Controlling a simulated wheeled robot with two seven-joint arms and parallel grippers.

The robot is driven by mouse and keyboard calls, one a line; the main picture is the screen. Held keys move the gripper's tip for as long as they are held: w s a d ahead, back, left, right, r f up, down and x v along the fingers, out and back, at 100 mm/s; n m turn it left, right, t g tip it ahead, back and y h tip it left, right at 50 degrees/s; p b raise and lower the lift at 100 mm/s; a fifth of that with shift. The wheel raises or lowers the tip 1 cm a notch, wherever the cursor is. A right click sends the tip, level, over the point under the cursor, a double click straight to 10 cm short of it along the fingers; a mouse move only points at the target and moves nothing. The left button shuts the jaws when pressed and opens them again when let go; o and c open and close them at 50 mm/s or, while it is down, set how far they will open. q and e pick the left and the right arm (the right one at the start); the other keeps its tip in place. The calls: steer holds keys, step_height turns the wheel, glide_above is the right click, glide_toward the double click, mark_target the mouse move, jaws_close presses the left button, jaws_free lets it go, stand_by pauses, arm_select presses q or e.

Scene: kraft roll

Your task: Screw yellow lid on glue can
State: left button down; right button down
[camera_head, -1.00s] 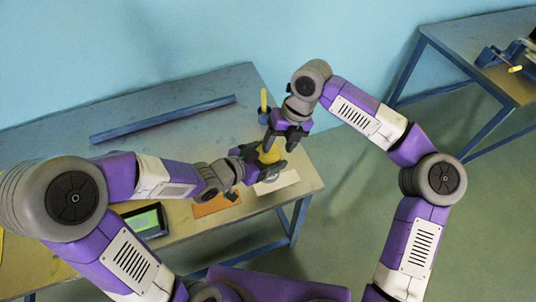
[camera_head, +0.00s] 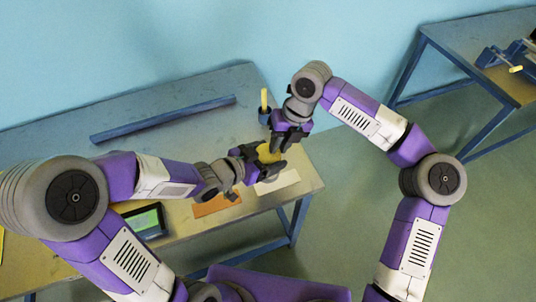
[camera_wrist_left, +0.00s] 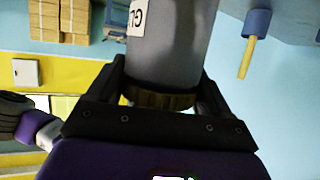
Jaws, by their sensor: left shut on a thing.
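The yellow lid (camera_head: 267,153) shows between my two grippers above the right end of the table in the head view. My left gripper (camera_head: 256,160) is at its left. A brownish-gold ring is at the can's end near the palm.
A blue pot (camera_head: 265,116) with a yellow stick stands just behind the grippers. A white sheet (camera_head: 277,183), an orange sheet (camera_head: 217,204) and a green-screened device (camera_head: 146,221) lie in front. A blue bar (camera_head: 163,119) lies along the back. The table between is clear.

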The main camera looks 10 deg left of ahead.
steer(key=shift+s+a, duration=0.1)
steer(key=shift+s, duration=0.05)
steer(key=m, duration=0.1)
steer(key=s+m, duration=0.1)
steer(key=m, duration=0.1)
steer(key=shift+t, duration=0.4)
steer(key=c, duration=1.1)
jaws_free()
steer(key=shift+w+d, duration=0.15)
steer(key=shift+d, duration=0.1)
